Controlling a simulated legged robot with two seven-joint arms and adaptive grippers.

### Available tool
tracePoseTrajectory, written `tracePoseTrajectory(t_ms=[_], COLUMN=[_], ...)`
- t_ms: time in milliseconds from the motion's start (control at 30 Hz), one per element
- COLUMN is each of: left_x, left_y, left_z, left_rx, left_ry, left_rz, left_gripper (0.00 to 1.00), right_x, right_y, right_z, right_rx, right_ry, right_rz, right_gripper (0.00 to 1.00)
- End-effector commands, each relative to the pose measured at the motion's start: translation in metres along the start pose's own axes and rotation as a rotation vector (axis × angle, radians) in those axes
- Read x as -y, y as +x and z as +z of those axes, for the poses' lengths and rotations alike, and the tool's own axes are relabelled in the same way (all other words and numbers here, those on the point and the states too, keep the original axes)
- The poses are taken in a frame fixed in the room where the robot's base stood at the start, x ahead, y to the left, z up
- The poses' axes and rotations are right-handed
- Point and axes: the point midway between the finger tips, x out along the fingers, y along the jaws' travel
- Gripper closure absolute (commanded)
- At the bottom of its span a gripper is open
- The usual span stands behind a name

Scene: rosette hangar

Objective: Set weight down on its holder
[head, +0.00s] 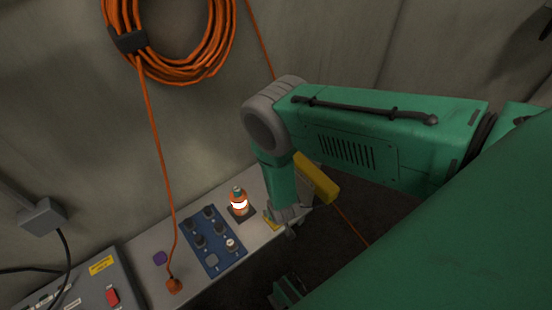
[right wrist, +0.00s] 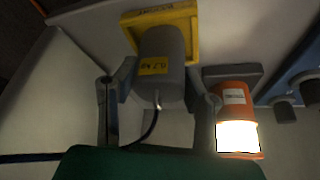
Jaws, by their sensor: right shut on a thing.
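The weight (right wrist: 162,85) is a grey cylinder with a yellow label, seen in the right wrist view between the fingers of my right gripper (right wrist: 160,75). The gripper is shut on it. The far end of the weight overlaps the yellow square holder (right wrist: 187,17); I cannot tell whether it rests on it. In the head view my right gripper (head: 283,216) is low over the right end of the grey bench, and a yellow bit of the holder (head: 269,219) shows beside it. The weight is hidden there by the gripper. My left gripper is not in view.
A glowing orange lamp (head: 239,203) stands close left of the gripper. Left of it lie a blue panel (head: 222,258) with black knobs, a purple piece (head: 160,258) and an orange plug (head: 174,286) on a cord. A yellow box (head: 318,178) shows behind my right arm.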

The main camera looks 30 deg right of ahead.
Motion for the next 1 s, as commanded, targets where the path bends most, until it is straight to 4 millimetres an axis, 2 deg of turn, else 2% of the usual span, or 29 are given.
tracePoseTrajectory(t_ms=[800,833,867,900,1000], left_x=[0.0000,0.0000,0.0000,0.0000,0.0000], left_y=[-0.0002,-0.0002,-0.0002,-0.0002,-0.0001], left_z=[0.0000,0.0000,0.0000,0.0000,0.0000], left_rx=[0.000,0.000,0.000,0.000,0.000], left_ry=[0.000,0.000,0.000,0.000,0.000], left_rz=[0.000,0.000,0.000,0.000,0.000], left_gripper=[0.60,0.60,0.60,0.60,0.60], right_x=[0.0004,0.0004,0.0004,0.0004,0.0003], right_y=[0.0017,0.0017,0.0017,0.0017,0.0018], right_z=[-0.0011,-0.0010,-0.0009,-0.0008,-0.0004], right_rx=[-0.003,-0.003,-0.003,-0.003,-0.002], right_ry=[0.001,0.001,0.001,0.001,0.001], right_rz=[-0.001,-0.001,-0.001,-0.001,0.000], right_gripper=[1.00,0.53,0.42,0.39,0.39])
